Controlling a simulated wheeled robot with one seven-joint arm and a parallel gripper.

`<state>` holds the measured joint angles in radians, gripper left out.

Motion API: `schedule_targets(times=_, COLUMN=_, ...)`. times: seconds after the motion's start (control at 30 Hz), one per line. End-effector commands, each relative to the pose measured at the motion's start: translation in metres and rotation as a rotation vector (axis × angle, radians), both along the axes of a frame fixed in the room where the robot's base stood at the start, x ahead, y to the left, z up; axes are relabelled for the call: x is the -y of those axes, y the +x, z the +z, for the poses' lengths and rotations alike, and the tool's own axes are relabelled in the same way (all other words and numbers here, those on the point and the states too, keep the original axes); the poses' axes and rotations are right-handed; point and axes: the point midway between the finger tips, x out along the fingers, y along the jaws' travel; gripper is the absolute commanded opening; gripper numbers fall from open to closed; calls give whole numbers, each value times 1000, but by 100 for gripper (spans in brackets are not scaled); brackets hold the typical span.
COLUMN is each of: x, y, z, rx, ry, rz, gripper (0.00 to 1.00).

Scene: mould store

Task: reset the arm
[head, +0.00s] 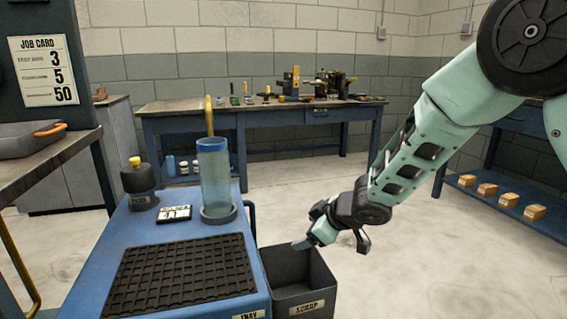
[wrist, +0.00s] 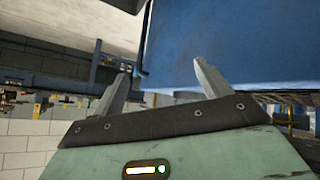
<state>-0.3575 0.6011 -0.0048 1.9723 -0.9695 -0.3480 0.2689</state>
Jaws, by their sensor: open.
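My arm reaches in from the upper right in the head view. My gripper (head: 300,244) hangs just above the dark scrap bin (head: 303,285), at the right of the blue cart (head: 90,250). In the wrist view my gripper (wrist: 162,85) shows two grey fingers spread apart with nothing between them. A blue surface (wrist: 220,45) fills the space beyond the fingers; it looks like part of the cart.
The cart carries a black grid tray (head: 185,275), a clear blue cylinder (head: 214,180), a number display (head: 175,213) and a dark yellow-capped container (head: 138,180). A workbench (head: 190,107) stands behind. A lower shelf (head: 500,197) with wooden blocks is at right. Open floor (head: 400,270) lies right of the bin.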

Motion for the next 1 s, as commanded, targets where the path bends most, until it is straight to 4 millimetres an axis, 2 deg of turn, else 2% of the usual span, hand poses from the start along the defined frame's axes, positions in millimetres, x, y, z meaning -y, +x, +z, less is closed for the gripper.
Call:
schedule_targets(times=0.03, x=2, y=-21, z=18, rx=-29, ry=-14, rz=-67, gripper=76)
schedule_targets(times=0.17, x=16, y=-89, z=40, rx=-160, ry=-81, rz=-225, gripper=76)
schedule_targets(times=0.2, x=21, y=-115, z=44, rx=-210, ry=-106, rz=-262, gripper=76)
schedule_targets(times=0.3, x=34, y=-182, z=50, rx=-340, ry=-170, rz=-333, gripper=76)
schedule_targets(times=0.4, x=47, y=-239, z=52, rx=-451, ry=-225, rz=-374, gripper=76)
schedule_targets(times=0.5, x=58, y=-286, z=53, rx=-546, ry=-273, rz=-398, gripper=76)
schedule_targets(times=0.7, x=78, y=-369, z=54, rx=-710, ry=-350, rz=-426, gripper=76)
schedule_targets(times=0.73, x=81, y=-379, z=56, rx=-730, ry=-360, rz=-427, gripper=76)
schedule_targets(times=0.8, x=79, y=-373, z=80, rx=-727, ry=-355, rz=-427, gripper=76)
schedule_targets(times=1.0, x=79, y=-372, z=123, rx=-724, ry=-353, rz=-428, gripper=76)
